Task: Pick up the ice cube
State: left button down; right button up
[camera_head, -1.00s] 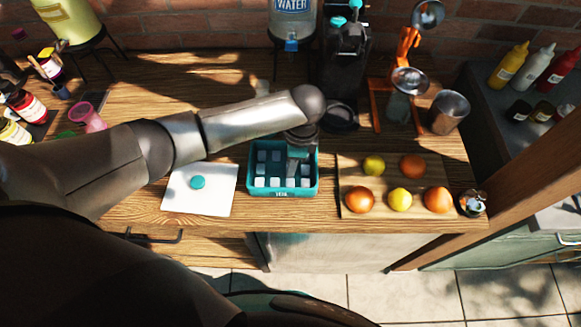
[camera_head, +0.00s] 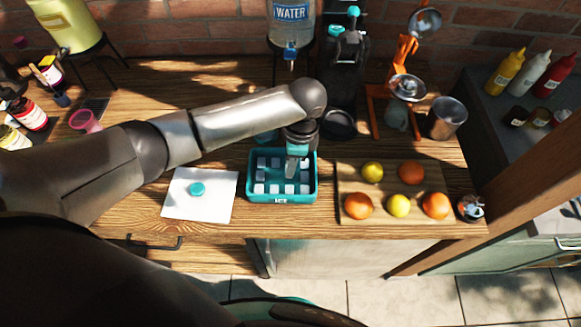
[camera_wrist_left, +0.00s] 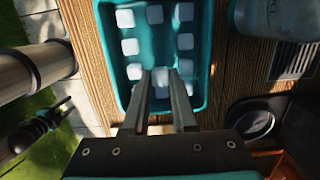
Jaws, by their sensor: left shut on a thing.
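The teal ice tray (camera_head: 282,198) stands on the wooden table, with several whitish ice cubes (camera_head: 259,188) in it. My left gripper (camera_head: 290,172) points down over the middle of the tray. In the left wrist view, the fingers of my left gripper (camera_wrist_left: 160,84) are shut on an ice cube (camera_wrist_left: 160,76), which shows between their tips. The other cubes sit around it in the tray (camera_wrist_left: 157,32). The fingers hide part of the held cube, and its height above the tray floor is hard to tell. My right gripper is not in view.
A cutting board (camera_head: 385,212) with oranges and lemons lies right of the tray. A white board (camera_head: 205,209) with a teal round piece (camera_head: 197,188) lies left. A water dispenser (camera_head: 291,15), a dark machine (camera_head: 343,70) and a metal cup (camera_head: 446,118) stand behind.

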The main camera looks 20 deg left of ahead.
pick_arm(q)
notch_tip(320, 180, up, 17)
jog(key=p, duration=0.1)
jog(key=shift+p, duration=0.4)
jog(key=shift+f, duration=0.15)
